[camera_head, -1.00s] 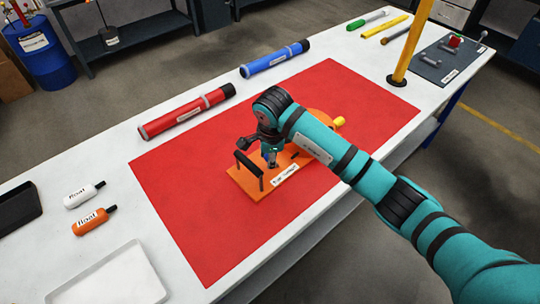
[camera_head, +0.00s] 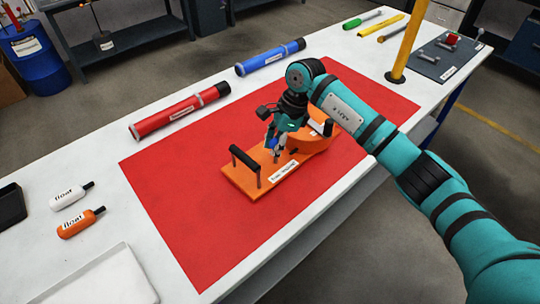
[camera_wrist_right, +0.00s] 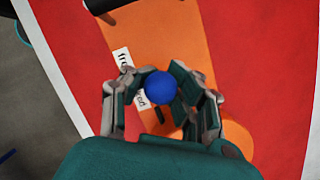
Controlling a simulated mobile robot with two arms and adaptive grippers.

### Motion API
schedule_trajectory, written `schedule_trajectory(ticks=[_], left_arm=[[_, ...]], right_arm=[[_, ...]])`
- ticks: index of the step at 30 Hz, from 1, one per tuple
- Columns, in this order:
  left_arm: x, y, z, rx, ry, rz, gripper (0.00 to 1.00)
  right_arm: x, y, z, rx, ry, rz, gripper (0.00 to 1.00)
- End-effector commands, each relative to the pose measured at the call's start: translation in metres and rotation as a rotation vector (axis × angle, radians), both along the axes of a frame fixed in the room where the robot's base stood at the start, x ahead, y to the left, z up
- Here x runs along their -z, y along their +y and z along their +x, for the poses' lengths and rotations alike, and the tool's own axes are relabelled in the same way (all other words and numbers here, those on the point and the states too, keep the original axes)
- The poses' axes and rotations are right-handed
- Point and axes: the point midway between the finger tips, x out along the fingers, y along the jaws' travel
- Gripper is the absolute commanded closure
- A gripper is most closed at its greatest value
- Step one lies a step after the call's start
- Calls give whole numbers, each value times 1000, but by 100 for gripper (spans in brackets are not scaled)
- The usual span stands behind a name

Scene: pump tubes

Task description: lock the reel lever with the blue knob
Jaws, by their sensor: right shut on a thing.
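The orange reel device (camera_head: 245,184) lies on the red mat, with a black-topped handle (camera_head: 246,159) at its left end and a rounded reel part at its right. My right gripper (camera_head: 276,150) is over the middle of the device, pointing down. The blue knob (camera_head: 272,143) shows between its fingers. In the right wrist view the blue knob (camera_wrist_right: 160,88) sits between the two fingertips (camera_wrist_right: 160,98), which are shut on it. The lever under the knob is mostly hidden by the gripper. My left gripper is not in view.
The red mat (camera_head: 190,220) is clear around the device. A red tube (camera_head: 180,110) and a blue tube (camera_head: 270,57) lie behind it. Two floats (camera_head: 80,222) and a white tray (camera_head: 105,280) are at the left. A yellow post (camera_head: 408,45) stands at the right.

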Motion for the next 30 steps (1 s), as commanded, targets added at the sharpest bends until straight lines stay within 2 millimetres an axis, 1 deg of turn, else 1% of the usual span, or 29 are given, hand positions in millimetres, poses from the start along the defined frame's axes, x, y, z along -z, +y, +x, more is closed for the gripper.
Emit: schedule_trajectory(ticks=[1,3,9,12,17,29,30], left_arm=[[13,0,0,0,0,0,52],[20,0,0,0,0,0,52],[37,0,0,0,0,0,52],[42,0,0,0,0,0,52],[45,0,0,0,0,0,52],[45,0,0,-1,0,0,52],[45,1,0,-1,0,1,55]], right_arm=[[5,-3,4,5,18,27,100],[4,-6,6,3,47,64,100],[3,-11,10,2,111,145,100],[3,-13,11,1,132,171,100],[1,-14,12,0,150,195,100],[0,-14,12,-2,156,200,100],[0,-14,12,-2,156,200,100]])
